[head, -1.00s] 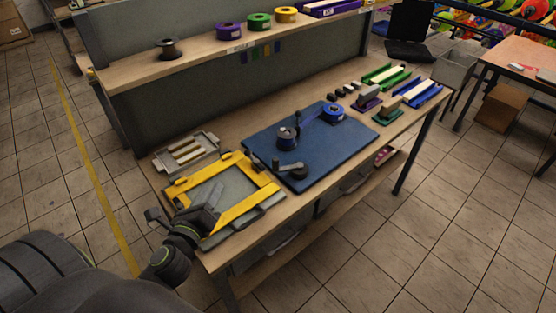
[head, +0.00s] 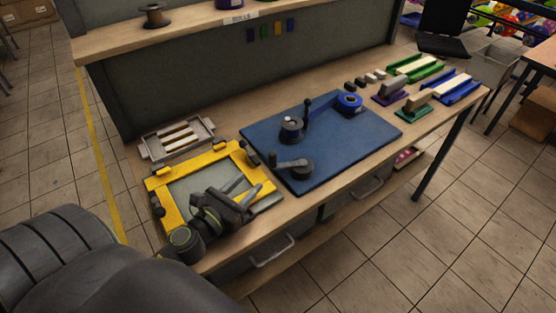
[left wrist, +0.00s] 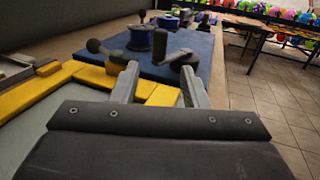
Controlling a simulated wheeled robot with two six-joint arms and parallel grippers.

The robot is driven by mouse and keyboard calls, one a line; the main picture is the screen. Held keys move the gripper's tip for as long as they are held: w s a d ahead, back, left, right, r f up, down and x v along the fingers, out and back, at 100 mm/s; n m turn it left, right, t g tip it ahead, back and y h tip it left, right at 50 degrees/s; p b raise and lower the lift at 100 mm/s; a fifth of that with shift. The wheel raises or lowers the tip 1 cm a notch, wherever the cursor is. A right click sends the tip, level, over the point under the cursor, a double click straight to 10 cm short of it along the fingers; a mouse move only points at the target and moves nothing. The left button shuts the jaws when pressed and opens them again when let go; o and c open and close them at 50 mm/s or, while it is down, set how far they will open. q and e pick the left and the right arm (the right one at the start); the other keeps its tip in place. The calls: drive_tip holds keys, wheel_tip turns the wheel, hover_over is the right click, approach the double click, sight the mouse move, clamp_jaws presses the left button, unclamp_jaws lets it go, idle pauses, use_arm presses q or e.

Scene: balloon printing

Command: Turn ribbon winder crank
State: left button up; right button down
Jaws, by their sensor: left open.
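The ribbon winder stands on a blue mat (head: 340,150) on the workbench. Its spool post (head: 291,128) carries blue ribbon, which runs to a blue roll (head: 350,102) at the back of the mat. The dark crank (head: 296,168) with a round base sits at the mat's front left. My left gripper (head: 245,190) is open and empty above the yellow frame, left of the crank and apart from it. In the left wrist view the crank (left wrist: 183,58) shows beyond and between the open fingers (left wrist: 158,85). My right gripper is not seen.
A yellow screen frame (head: 165,208) lies under my left gripper. A grey tray (head: 178,140) with pale strips is behind it. Green, purple and blue holders (head: 462,86) stand at the right. A shelf (head: 200,30) runs above the bench's back.

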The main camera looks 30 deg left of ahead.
sight(270, 160)
use_arm(q)
drive_tip(key=shift+w+r+p, duration=0.25)
drive_tip(key=shift+w+p, duration=0.25)
drive_tip(key=shift+w, duration=0.1)
drive_tip(key=w+p, duration=0.1)
drive_tip(key=w, duration=0.3)
drive_tip(key=w+p, duration=0.2)
drive_tip(key=w, duration=0.3)
drive_tip(key=shift+w+d+f, duration=0.1)
drive_tip(key=shift+w+d, duration=0.1)
drive_tip(key=shift+w+f, duration=0.1)
drive_tip(key=shift+w, duration=0.5)
drive_tip(key=shift+c, duration=0.4)
clamp_jaws()
